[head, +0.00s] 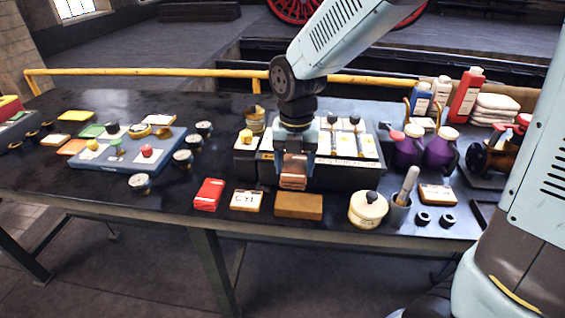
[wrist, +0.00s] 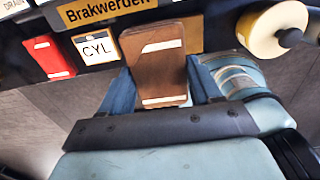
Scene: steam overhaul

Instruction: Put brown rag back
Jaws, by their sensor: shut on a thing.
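My gripper (head: 294,165) hangs over the front of the dark case in the middle of the bench, pointing down. It is shut on the brown rag (head: 293,182), a flat folded brown piece. In the wrist view the brown rag (wrist: 155,62) stands between the two blue-grey fingers, with a pale patch near its top and a pale strip near its bottom. In the head view the rag looks clear of the bench top, but its exact height is hard to tell.
A tan block (head: 298,206), a CYL card (head: 246,201) and a red pack (head: 209,194) lie along the front edge. A lidded cream pot (head: 368,208) stands right of them. The dark case (head: 350,174) holds upright cards. Purple jugs (head: 440,150) stand further right.

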